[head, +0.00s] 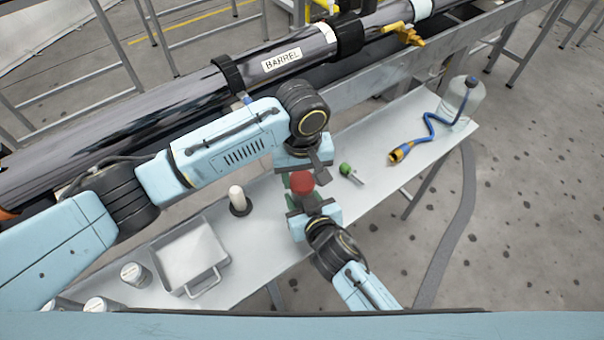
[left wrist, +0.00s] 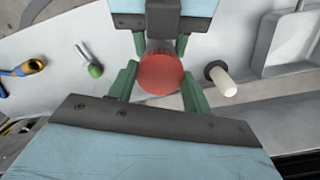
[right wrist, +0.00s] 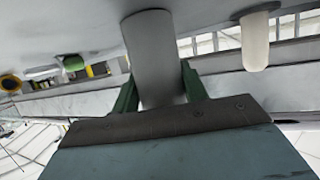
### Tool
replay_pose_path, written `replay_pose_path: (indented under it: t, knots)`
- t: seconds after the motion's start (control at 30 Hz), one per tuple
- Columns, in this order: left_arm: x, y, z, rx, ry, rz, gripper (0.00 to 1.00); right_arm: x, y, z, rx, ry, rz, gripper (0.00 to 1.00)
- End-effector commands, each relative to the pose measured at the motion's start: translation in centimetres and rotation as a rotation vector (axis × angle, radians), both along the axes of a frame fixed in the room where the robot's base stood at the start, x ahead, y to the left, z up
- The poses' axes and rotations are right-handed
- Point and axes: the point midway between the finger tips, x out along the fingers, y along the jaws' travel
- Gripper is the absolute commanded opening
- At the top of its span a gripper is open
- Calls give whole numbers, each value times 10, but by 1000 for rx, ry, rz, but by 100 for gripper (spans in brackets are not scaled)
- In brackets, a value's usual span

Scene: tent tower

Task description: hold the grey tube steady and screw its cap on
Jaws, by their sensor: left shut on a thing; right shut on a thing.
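The red cap (head: 302,182) sits between my two grippers over the table. In the left wrist view the cap (left wrist: 160,74) shows from its round top, with my left gripper's (left wrist: 160,82) green fingers closed on its sides. The grey tube (right wrist: 155,55) stands between the green fingers of my right gripper (right wrist: 158,90), which is shut on it. In the left wrist view a little of the tube shows behind the cap. The cap is in line with the tube's end; whether it is seated or threaded I cannot tell.
The pale table (head: 265,245) holds a white peg on a black base (head: 238,201), a tray (head: 190,258), several jars at the left, a green-tipped item (head: 346,169), and a blue hose with a yellow fitting (head: 400,152). A long dark barrel (head: 290,60) lies behind.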

Motion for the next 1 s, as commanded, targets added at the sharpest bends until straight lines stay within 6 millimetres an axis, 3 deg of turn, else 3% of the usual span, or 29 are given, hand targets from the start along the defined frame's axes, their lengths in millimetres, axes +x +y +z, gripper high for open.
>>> replay_pose_path:
  t: [0.2, 0.33, 0.5, 0.77, 0.8, 0.93, 1.0]
  knots:
    - [0, 0, 0, 1, 1, -407, 22, 0, 0, 0, 1, 1, 0, 0]
    - [0, 0, 0, 1, 1, -583, 22, 0, 0, 0, 1, 1, 0, 0]
    - [-1, 0, 0, 0, 2, -679, 22, 0, 0, 0, 1, 1, 0, 0]
    - [-1, 0, -1, -1, 2, -683, 22, 0, 0, -1, 1, 1, 0, 0]
    - [-1, 0, -1, -1, 2, -682, 52, 0, 0, -1, 1, 1, 0, 0]
    - [-1, 0, -1, 0, 2, -682, 69, 0, 0, -1, 1, 1, 0, 0]
    - [0, 0, -1, 0, 1, -681, 71, 0, 0, -1, 1, 1, 0, 0]
